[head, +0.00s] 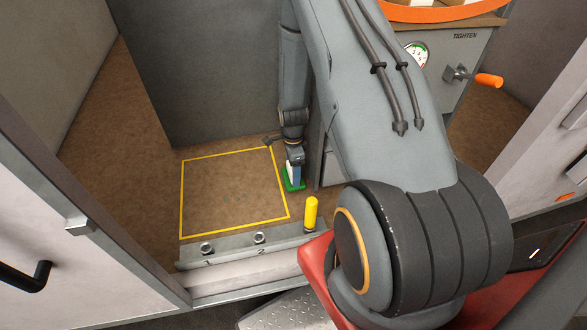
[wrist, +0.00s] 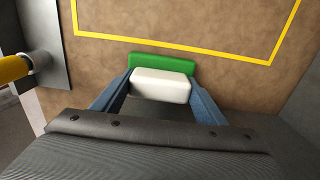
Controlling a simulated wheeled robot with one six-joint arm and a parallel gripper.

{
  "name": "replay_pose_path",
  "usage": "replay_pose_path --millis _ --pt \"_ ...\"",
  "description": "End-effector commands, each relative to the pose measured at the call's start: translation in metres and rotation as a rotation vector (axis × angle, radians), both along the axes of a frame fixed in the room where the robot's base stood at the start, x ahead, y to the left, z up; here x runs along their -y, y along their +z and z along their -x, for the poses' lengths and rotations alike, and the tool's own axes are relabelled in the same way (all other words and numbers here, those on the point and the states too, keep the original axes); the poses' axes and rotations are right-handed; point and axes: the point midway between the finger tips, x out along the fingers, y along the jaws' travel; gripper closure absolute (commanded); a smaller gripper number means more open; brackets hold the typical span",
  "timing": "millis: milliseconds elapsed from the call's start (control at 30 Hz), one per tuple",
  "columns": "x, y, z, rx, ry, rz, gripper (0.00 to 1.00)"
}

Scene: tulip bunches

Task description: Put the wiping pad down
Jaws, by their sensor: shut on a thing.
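The wiping pad has a green base (head: 289,184) and a white block on top. In the wrist view the white block (wrist: 161,85) sits between my two blue fingers, with the green base (wrist: 165,62) showing beyond it. My gripper (wrist: 161,88) is shut on the white block. In the head view my gripper (head: 295,171) points down at the brown surface, just right of the yellow outline (head: 279,183). The pad is low over the surface or on it; I cannot tell whether it touches. My fingers hide part of it.
A yellow-capped peg (head: 310,213) stands close by on the front ledge. Two round fittings sit on the numbered ledge (head: 230,251). The area inside the yellow outline is clear. A grey wall (head: 215,70) rises behind, and a grey cabinet with an orange handle (head: 489,81) stands right.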

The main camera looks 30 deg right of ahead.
Motion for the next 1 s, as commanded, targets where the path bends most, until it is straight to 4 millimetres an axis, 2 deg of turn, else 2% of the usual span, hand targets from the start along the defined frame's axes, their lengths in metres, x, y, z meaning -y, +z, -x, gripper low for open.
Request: replay_pose_path --millis 400,433,500,533,833,1000 --pt "0.000 -0.005 0.000 0.000 0.000 0.000 0.66" --pt "0.000 -0.004 0.000 0.000 0.000 0.000 0.29" --pt "0.000 -0.004 0.000 0.000 0.000 0.000 0.17" --pt "0.000 -0.004 0.000 0.000 0.000 0.000 0.15" --pt "0.000 -0.003 0.000 0.000 0.000 0.000 0.15" --pt "0.001 0.007 -0.001 0.003 0.000 0.001 0.15"
